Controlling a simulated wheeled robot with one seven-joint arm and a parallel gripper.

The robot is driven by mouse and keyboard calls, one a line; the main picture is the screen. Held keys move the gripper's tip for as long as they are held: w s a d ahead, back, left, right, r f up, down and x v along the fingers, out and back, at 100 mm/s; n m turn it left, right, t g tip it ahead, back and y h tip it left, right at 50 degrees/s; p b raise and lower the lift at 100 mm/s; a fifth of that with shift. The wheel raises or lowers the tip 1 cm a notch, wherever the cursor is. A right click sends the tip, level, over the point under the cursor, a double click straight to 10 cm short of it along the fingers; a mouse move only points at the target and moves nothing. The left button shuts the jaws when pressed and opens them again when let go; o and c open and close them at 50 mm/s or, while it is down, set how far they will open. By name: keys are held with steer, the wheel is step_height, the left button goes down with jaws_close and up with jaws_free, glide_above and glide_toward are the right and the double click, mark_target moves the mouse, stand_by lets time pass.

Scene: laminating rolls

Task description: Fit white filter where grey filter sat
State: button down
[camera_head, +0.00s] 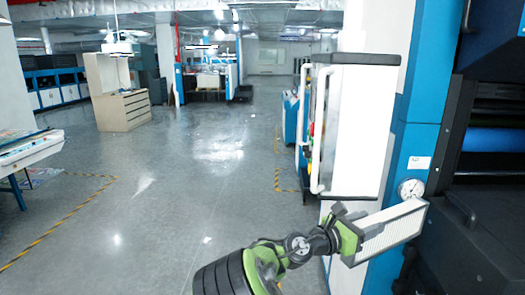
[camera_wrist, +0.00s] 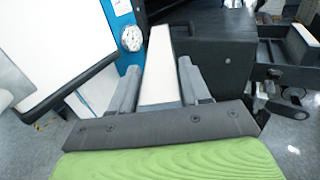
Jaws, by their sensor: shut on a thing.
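A white pleated filter (camera_head: 393,230) in a thin pale frame is held in my gripper (camera_head: 350,236) at the lower right of the head view. It sticks out to the right, tilted upward, in front of the blue machine column. In the wrist view the white filter (camera_wrist: 159,66) lies edge-on between the two grey fingers of my gripper (camera_wrist: 158,86), which are shut on it. Its far end points toward a dark machine housing. I cannot tell whether it touches the housing. No grey filter and no clear filter slot can be made out.
A round gauge (camera_head: 411,188) sits on the blue column (camera_head: 408,140) just above the filter; the gauge (camera_wrist: 131,38) also shows in the wrist view. A white cabinet (camera_head: 358,130) with a rail stands left of the column. An open dark box (camera_wrist: 285,50) is at right.

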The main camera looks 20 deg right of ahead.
steer(key=w+a+f+n+t+y+b, duration=0.1)
steer(key=w+a+f+n+t, duration=0.15)
steer(key=a+f, duration=0.6)
steer(key=w+a+f+n+t+b, duration=0.1)
steer(key=w+a+f+t, duration=0.2)
steer(key=a+f, duration=0.55)
steer(key=s+a+f+n+t+y+b, duration=0.1)
steer(key=s+a+f+n+t+y, duration=0.1)
steer(key=a+f, duration=0.9)
steer(key=s+n+t, duration=0.1)
steer(key=s+t, duration=0.1)
steer(key=s, duration=0.1)
steer(key=shift+s+a+y+b, duration=0.3)
steer(key=shift+s+a+y, duration=0.05)
steer(key=shift+a+y, duration=0.05)
steer(key=shift+f, duration=0.15)
